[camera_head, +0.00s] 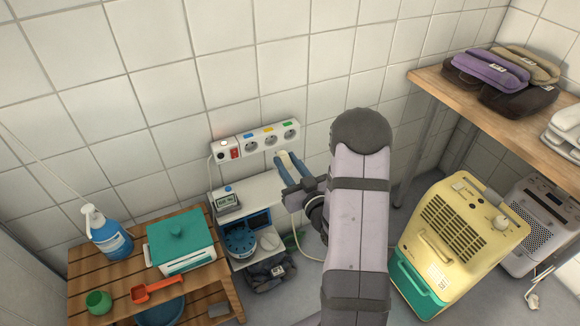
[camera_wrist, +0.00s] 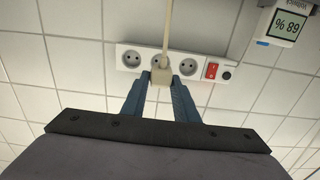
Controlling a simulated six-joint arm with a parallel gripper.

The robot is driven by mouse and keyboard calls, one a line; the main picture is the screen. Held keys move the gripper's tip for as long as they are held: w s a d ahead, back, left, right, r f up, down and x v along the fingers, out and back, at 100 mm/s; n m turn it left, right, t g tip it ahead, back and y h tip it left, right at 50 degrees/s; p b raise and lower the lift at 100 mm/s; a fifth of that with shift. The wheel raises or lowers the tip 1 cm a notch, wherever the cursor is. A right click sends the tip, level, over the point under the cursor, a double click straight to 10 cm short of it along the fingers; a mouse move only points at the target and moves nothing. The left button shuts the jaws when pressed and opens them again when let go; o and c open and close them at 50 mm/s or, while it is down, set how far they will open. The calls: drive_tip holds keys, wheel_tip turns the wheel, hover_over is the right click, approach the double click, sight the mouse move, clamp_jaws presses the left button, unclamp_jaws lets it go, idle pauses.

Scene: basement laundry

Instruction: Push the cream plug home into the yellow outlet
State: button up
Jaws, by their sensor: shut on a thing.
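A white outlet strip (camera_head: 257,143) is on the tiled wall. Its three sockets carry blue, yellow and green marks, with the yellow outlet (camera_head: 268,142) in the middle. My gripper (camera_head: 287,161) is just below and right of the strip in the head view, shut on the cream plug (camera_head: 293,163). In the wrist view the plug (camera_wrist: 162,77) sits between my blue fingertips (camera_wrist: 161,82). It overlaps the lower edge of the middle socket (camera_wrist: 159,59) there, and its cord rises across that socket. The plug's pins are hidden, and I cannot tell whether it touches the strip.
A red switch (camera_wrist: 211,71) is at the strip's end. A display device (camera_head: 227,201) stands on a white shelf below. A wooden slatted table (camera_head: 82,288) is at left. A cream dehumidifier (camera_head: 470,215) and a wooden counter (camera_head: 425,78) are at right.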

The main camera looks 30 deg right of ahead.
sight(284, 158)
drive_tip(key=shift+w, duration=1.9)
drive_tip(key=shift+w+b, duration=0.6)
drive_tip(key=shift+w, duration=1.4)
idle(0.7)
drive_tip(key=o, duration=1.1)
drive_tip(key=shift+o, duration=0.2)
drive_tip(key=shift+s+p, duration=0.3)
drive_tip(key=shift+s, duration=3.4)
